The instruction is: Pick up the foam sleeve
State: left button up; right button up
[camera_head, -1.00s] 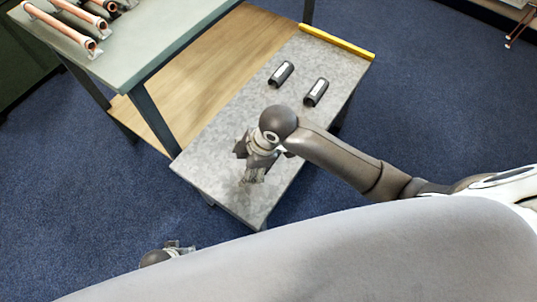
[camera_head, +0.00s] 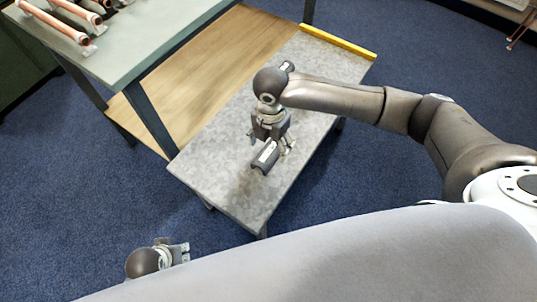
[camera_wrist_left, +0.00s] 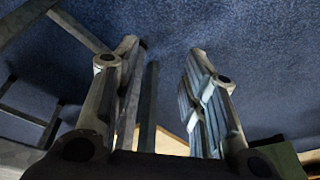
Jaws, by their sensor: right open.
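A dark foam sleeve (camera_head: 264,157) with a pale label shows at my right gripper (camera_head: 270,145), over the grey table (camera_head: 235,190). The right gripper is open, its fingers spread to either side of the sleeve's upper end. I cannot tell whether they touch it. Another foam sleeve (camera_head: 288,66) lies further back, mostly hidden behind my right wrist. My left gripper (camera_head: 181,251) is off the table's near left corner, above the floor. The left wrist view shows its fingers (camera_wrist_left: 163,95) apart with nothing between them.
A yellow strip (camera_head: 338,42) edges the far end of the grey table. A taller green-grey workbench (camera_head: 150,45) with copper pipe parts (camera_head: 62,27) stands at the left, above a wooden shelf (camera_head: 205,68). The near table surface is clear.

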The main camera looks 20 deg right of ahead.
aim_at(268, 152)
jog(key=shift+a+f+b, duration=0.1)
jog(key=shift+f+b, duration=0.25)
jog(key=shift+f, duration=1)
jog(key=f, duration=0.1)
jog(key=f+b, duration=0.1)
jog(key=f, duration=0.1)
jog(key=shift+w+a+f, duration=0.1)
jog(key=shift+w+f, duration=0.05)
jog(key=shift+w, duration=0.2)
pick_arm(q)
jog(key=w+v, duration=0.2)
jog(key=v, duration=0.6)
jog(key=shift+r+t, duration=0.2)
jog(key=shift+t, duration=0.1)
pick_arm(e)
jog(key=shift+f, duration=0.45)
pick_arm(q)
jog(key=shift+s, duration=0.1)
jog(key=shift+a, duration=0.1)
pick_arm(e)
jog(key=c, duration=1)
